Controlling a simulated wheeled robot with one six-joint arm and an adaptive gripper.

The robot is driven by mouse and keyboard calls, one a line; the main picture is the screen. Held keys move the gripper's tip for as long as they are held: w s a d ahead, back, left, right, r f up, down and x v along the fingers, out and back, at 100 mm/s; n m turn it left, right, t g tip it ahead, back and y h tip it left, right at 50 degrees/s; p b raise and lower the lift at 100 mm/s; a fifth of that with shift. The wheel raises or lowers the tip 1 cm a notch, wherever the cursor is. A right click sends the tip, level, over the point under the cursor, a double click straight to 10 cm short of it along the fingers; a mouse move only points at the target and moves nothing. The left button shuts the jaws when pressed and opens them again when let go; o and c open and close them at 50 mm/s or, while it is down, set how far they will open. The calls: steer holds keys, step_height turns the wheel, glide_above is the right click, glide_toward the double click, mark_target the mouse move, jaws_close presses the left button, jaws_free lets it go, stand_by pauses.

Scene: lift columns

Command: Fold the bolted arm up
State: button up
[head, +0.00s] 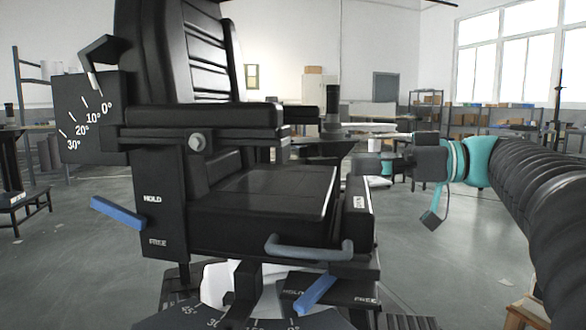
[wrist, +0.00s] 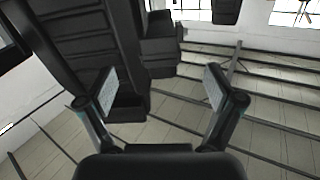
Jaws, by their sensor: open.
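A black chair stands at the left and middle of the head view. Its near armrest (head: 200,116) lies level, with a round grey bolt head (head: 197,142) on its side below the pad. A second black arm pad (head: 302,113) shows partly behind it, on the far side; whether it has a bolt is hidden. My gripper (head: 362,163) is to the right of the chair, beyond the seat's right edge, and touches no armrest that I can see. In the wrist view my gripper (wrist: 160,90) is open and empty, with black chair parts (wrist: 85,50) beyond its left finger.
A blue lever (head: 118,212) sticks out at the chair's left, beside HOLD and FREE marks. Another blue lever (head: 315,293) and a grey-blue handle (head: 310,248) are at the seat front. An angle scale (head: 95,120) is by the backrest. Open floor (head: 460,265) lies at the right.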

mark_target(287, 153)
steer(key=shift+n+y, duration=0.3)
steer(key=shift+n, duration=0.2)
steer(key=x, duration=0.8)
steer(key=r+x, duration=0.1)
steer(key=x, duration=0.3)
steer(key=shift+w+a, duration=0.25)
